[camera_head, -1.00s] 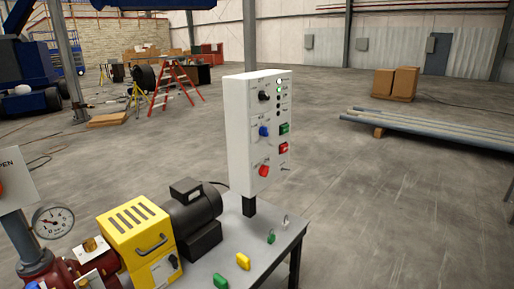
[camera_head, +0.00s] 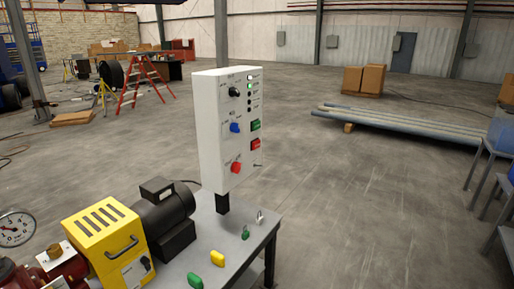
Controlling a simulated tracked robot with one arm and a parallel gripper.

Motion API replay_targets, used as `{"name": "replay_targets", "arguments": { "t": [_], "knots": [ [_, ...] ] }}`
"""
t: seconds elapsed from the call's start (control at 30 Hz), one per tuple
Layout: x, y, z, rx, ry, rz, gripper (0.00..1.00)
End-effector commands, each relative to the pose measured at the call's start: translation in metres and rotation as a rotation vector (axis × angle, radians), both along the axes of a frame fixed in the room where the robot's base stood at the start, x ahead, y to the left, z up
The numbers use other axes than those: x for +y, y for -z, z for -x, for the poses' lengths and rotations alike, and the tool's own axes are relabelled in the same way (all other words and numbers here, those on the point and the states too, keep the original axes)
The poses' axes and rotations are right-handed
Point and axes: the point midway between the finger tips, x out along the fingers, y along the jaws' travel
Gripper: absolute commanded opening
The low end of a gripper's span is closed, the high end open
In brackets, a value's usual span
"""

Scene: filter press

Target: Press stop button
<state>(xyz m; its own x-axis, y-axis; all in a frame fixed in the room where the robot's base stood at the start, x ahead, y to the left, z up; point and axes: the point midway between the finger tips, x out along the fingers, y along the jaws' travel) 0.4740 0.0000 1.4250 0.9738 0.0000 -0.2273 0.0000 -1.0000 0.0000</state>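A white control box (camera_head: 226,128) stands on a short black post at the back of a grey metal table. Its front faces right and toward me. It carries a black knob (camera_head: 234,92), a blue knob (camera_head: 235,127), a red knob (camera_head: 236,167), a green button (camera_head: 255,125) and a red button (camera_head: 255,144) below the green one. The labels are too small to read, so I cannot tell which control is marked stop. My gripper is not in view.
On the grey table (camera_head: 232,248), a black motor (camera_head: 166,220) and yellow guard (camera_head: 104,240) stand left of the box. Green and yellow padlocks lie in front. A gauge (camera_head: 14,228) is at far left. Pipes (camera_head: 410,128) lie behind. Floor right of the table is clear.

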Motion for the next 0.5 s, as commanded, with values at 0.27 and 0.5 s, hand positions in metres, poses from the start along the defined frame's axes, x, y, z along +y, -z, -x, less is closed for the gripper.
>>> {"name": "replay_targets", "arguments": {
  "t": [0.27,0.5],
  "knots": [
    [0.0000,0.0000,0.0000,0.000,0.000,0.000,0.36],
    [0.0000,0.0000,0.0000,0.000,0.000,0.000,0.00]
  ]
}}
